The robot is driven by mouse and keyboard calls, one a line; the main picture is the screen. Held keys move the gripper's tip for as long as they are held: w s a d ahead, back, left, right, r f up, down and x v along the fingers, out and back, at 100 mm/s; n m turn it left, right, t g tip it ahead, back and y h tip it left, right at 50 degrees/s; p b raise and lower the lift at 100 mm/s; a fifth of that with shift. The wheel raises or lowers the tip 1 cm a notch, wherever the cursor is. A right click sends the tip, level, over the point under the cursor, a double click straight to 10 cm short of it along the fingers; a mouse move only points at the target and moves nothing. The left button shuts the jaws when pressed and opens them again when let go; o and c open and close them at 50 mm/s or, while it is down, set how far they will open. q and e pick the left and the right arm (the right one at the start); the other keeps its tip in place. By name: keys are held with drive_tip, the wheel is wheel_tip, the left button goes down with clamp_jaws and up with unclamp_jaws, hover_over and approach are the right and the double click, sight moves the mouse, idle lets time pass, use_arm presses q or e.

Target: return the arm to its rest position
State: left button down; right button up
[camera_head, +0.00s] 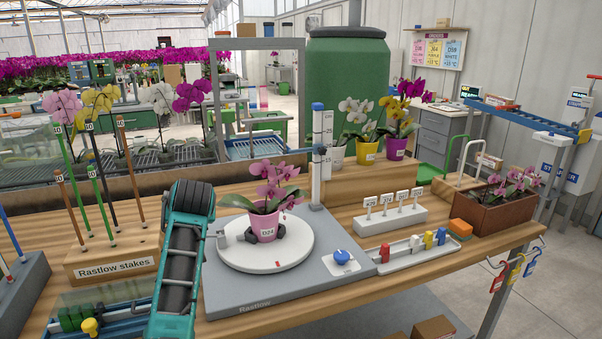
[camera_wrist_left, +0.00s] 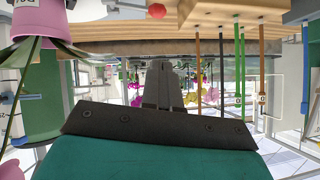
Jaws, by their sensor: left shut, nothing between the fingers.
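My left arm (camera_head: 183,265), teal with dark parts, rises from the bottom of the head view between the stake block and the turntable. Its fingers are not clearly visible there. In the left wrist view, which looks upside down, my left gripper (camera_wrist_left: 163,70) has its grey fingers together with nothing between them. It is clear of the pink orchid pot, which shows at the upper left of that view (camera_wrist_left: 45,22). My right gripper is in neither view.
Right of my arm, the pink pot (camera_head: 266,224) stands on a white turntable (camera_head: 235,258). Left is the Rastlow stakes block (camera_head: 105,262) with upright stakes. A height gauge (camera_head: 320,150) stands behind the turntable. A blue-railed tray (camera_head: 115,318) lies at the lower left.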

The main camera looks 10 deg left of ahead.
use_arm(q)
drive_tip(key=s+d+f+m+g+h, duration=0.1)
drive_tip(key=s+d+f+m, duration=0.15)
drive_tip(key=s+f, duration=0.5)
drive_tip(key=s+d+f+m+g+h, duration=0.1)
drive_tip(key=s+d+f+h, duration=0.15)
drive_tip(key=s+f, duration=0.5)
drive_tip(key=s+d+f+m+g+h, duration=0.15)
drive_tip(key=s+d, duration=0.35)
drive_tip(key=s, duration=0.6)
drive_tip(key=s+d+f+m+g+h, duration=0.15)
drive_tip(key=s+d, duration=0.35)
drive_tip(key=s, duration=0.6)
drive_tip(key=w+d+f+m+t+h, duration=0.1)
drive_tip(key=w+d+f+t+h, duration=0.1)
drive_tip(key=w+f+t, duration=0.5)
drive_tip(key=shift+w+d+f, duration=0.25)
drive_tip(key=shift+d+f, duration=0.35)
drive_tip(key=shift+f, duration=0.7)
drive_tip(key=shift+h, duration=0.25)
